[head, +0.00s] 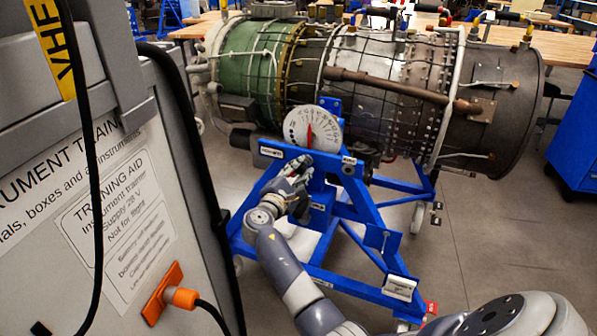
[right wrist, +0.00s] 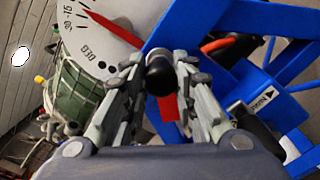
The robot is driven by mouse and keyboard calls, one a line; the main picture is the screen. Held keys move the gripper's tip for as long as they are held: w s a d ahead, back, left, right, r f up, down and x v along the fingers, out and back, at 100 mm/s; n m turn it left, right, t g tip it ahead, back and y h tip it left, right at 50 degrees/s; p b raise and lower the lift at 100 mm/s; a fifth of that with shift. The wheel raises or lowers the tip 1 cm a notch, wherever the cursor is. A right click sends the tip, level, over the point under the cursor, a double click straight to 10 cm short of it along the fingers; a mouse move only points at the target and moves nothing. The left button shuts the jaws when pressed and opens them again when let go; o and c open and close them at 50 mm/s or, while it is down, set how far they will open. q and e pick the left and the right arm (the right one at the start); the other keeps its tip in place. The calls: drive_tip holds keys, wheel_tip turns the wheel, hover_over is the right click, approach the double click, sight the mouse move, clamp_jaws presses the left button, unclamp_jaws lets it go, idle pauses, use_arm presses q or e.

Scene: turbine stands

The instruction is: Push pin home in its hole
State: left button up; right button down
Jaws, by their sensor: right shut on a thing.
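My right gripper (head: 297,172) is at the upper front of the blue turbine stand (head: 363,208), just below the dial. In the right wrist view, the right gripper (right wrist: 160,72) is shut on the pin (right wrist: 160,78), whose round black end shows between the fingertips. A red tag (right wrist: 169,107) hangs beside it. In the head view I cannot make out the pin at the gripper. The hole is hidden, and I cannot tell how deep the pin sits. My left gripper is not in view.
A white dial (head: 312,128) with a red needle sits on the stand, close above the gripper. The turbine (head: 385,72) lies behind. A grey instrument cabinet (head: 130,190) with an orange plug (head: 180,297) stands at left. Open floor lies to the right.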

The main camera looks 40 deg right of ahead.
drive_tip(key=shift+w+d+r, duration=0.1)
drive_tip(key=shift+d+r, duration=0.15)
drive_tip(key=shift+r, duration=0.25)
drive_tip(key=c, duration=1.3)
unclamp_jaws()
drive_tip(key=shift+d, duration=0.1)
drive_tip(key=shift+c, duration=0.2)
drive_tip(key=shift+o, duration=0.6)
drive_tip(key=shift+w+d+f, duration=0.2)
drive_tip(key=shift+f, duration=0.2)
drive_tip(key=shift+o, duration=0.8)
drive_tip(key=shift+s+a, duration=0.1)
drive_tip(key=shift+a, duration=0.15)
drive_tip(key=shift+f, duration=0.1)
drive_tip(key=shift+s+a, duration=0.3)
drive_tip(key=shift+a, duration=0.25)
drive_tip(key=p+v, duration=0.2)
drive_tip(key=v, duration=0.3)
drive_tip(key=shift+s+a, duration=0.2)
drive_tip(key=shift+a, duration=0.15)
